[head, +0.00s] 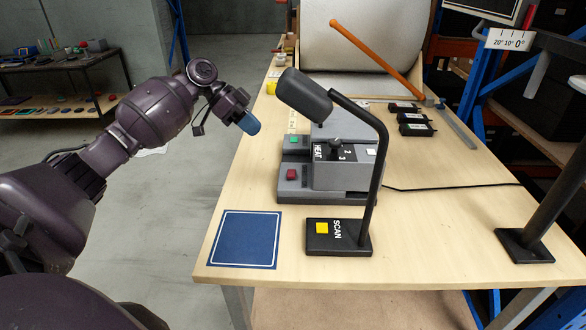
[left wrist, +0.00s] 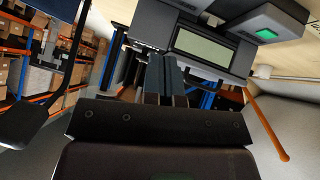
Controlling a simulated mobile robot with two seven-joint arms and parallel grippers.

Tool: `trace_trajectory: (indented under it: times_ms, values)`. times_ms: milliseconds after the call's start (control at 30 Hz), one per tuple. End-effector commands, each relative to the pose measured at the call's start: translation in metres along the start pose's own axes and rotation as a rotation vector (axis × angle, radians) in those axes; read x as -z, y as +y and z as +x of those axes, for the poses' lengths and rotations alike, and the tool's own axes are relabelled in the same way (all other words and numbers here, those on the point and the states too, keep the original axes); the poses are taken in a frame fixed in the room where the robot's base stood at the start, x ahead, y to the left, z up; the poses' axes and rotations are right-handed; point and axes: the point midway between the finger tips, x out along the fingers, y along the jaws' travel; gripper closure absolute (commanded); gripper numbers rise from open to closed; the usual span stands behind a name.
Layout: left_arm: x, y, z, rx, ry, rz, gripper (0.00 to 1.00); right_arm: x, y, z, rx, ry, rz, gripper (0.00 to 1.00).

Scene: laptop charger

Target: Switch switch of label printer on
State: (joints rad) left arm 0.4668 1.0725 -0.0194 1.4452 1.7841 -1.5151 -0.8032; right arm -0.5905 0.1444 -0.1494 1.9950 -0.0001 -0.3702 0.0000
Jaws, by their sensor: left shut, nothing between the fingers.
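A grey machine (head: 320,178), seemingly the label printer, stands on the table in the head view. It has a knob (head: 336,148) marked HEAT, a green button (head: 294,139) and a red button (head: 291,174). I cannot tell which control is its power switch. My left gripper (head: 248,123) is shut and empty, in the air left of the machine and apart from it. In the left wrist view, its closed fingers (left wrist: 166,78) point toward a grey casing with a pale display (left wrist: 206,46) and a green button (left wrist: 267,34). My right gripper is not in view.
A black lamp-like scanner stand (head: 352,243) marked SCAN, with a yellow button, stands in front of the machine. A blue mat (head: 244,240) lies at the table's front left.

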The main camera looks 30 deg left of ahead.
Motion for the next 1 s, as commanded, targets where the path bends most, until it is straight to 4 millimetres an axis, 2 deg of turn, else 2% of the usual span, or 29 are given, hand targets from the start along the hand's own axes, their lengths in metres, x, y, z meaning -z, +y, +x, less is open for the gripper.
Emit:
trace_trajectory:
  times_ms: [200,567,767,1000]
  values:
    - [0.002,0.0,-0.003,-0.003,0.003,0.005,1.0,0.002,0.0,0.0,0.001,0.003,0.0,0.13]
    - [0.002,0.0,0.001,-0.004,0.003,0.004,1.0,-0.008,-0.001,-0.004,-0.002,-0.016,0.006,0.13]
    - [0.002,0.001,0.023,-0.006,0.003,0.005,1.0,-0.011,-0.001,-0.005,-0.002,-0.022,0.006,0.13]
    - [0.002,0.001,0.064,-0.005,0.003,0.005,1.0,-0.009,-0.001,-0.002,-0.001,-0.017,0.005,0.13]
